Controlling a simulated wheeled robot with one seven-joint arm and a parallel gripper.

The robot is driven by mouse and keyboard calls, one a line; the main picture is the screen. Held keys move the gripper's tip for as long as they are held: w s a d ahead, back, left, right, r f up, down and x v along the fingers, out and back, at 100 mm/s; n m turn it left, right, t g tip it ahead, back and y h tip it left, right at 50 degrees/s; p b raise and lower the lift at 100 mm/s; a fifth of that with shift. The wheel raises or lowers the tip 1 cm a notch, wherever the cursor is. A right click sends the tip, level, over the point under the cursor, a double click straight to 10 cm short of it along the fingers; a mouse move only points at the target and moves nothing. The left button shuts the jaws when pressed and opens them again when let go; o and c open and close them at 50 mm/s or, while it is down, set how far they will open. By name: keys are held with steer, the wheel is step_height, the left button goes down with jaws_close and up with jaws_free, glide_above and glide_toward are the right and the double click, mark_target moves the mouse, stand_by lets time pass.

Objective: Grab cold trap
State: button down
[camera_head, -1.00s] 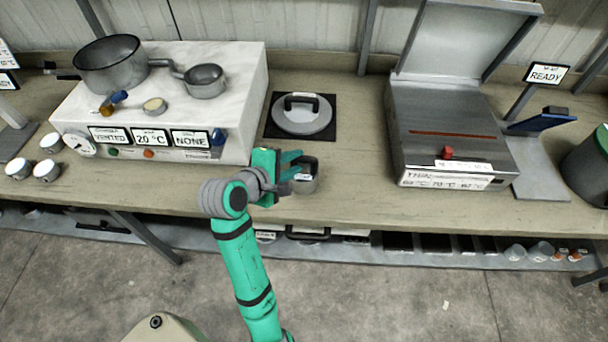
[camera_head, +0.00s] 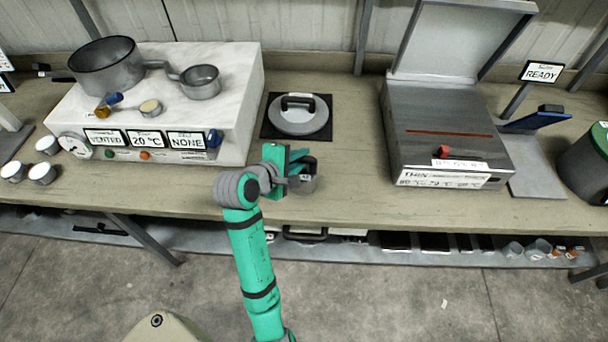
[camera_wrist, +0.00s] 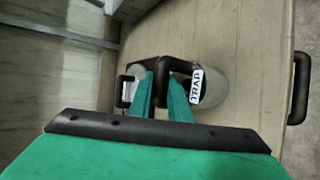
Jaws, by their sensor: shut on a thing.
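The cold trap is a small grey metal pot (camera_head: 304,184) with a black handle, at the bench's front edge in the head view. In the wrist view its grey body (camera_wrist: 216,84) carries a white label reading TRAP, and its black handle lies between my fingers. My gripper (camera_head: 300,165) is green and shut on that handle; its fingertips also show in the wrist view (camera_wrist: 162,88). The arm covers part of the trap, and I cannot tell whether the trap touches the bench.
Behind it lies a round grey lid (camera_head: 298,115) on a black mat. A white console (camera_head: 225,110) with pots stands left, and a metal box with an open lid (camera_head: 445,130) stands right.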

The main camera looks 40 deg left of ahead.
steer(key=shift+s+a, duration=0.4)
steer(key=shift+a, duration=0.05)
steer(key=shift+w+d+r, duration=0.1)
steer(key=shift+w+d, duration=0.15)
stand_by(0.6)
steer(key=shift+a+r, duration=0.1)
steer(key=shift+r, duration=0.25)
steer(key=shift+w+d+r, duration=0.1)
steer(key=shift+d+r, duration=0.1)
steer(key=shift+r, duration=1)
steer(key=s+a+r, duration=0.5)
steer(key=s+r, duration=0.4)
steer(key=s, duration=0.4)
steer(key=shift+s+a+r, duration=0.15)
steer(key=shift+a+r, duration=0.05)
steer(key=shift+r, duration=0.2)
